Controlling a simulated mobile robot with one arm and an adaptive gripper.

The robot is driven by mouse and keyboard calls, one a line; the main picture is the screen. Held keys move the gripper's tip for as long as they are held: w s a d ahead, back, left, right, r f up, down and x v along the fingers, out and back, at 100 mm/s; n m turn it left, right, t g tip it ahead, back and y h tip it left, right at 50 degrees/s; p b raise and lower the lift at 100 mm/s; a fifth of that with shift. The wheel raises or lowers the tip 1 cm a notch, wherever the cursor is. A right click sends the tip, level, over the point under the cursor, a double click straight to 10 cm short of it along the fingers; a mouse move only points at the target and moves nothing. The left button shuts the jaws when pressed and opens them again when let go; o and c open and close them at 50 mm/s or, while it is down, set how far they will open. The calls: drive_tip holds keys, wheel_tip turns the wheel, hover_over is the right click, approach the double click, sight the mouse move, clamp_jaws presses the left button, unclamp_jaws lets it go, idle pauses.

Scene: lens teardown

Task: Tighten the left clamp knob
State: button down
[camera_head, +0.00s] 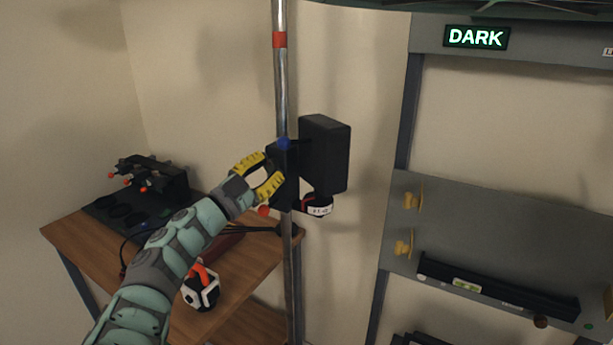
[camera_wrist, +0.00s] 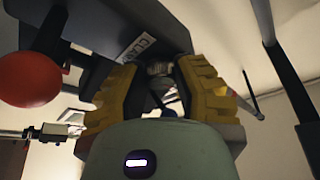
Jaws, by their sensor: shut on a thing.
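A black clamp block (camera_head: 286,176) sits around a vertical metal pole (camera_head: 280,95), with a blue part (camera_head: 284,143) on its top. My gripper (camera_head: 262,176), with yellow ribbed fingers, reaches the left side of the block. In the wrist view my gripper (camera_wrist: 168,92) has its fingers on both sides of a small dark knob (camera_wrist: 158,69), below a white label on the block. The fingers hide most of the knob, so its turn cannot be told. A red ball-shaped handle (camera_wrist: 30,80) stands left of the fingers; it also shows just below my gripper in the head view (camera_head: 263,211).
A black box (camera_head: 325,153) is mounted right of the pole. A wooden table (camera_head: 85,240) at the left holds a black device with red-tipped knobs (camera_head: 145,180) and a white-and-black object (camera_head: 201,289). A grey rack panel (camera_head: 500,240) with yellow knobs stands at the right.

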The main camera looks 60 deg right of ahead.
drive_tip(key=shift+m+g+y, duration=0.3)
drive_tip(key=shift+m+g, duration=0.2)
drive_tip(key=shift+m, duration=0.6)
drive_tip(key=c, duration=0.7)
unclamp_jaws()
drive_tip(key=shift+d, duration=0.1)
drive_tip(key=v, duration=1.2)
drive_tip(key=shift+r, duration=0.15)
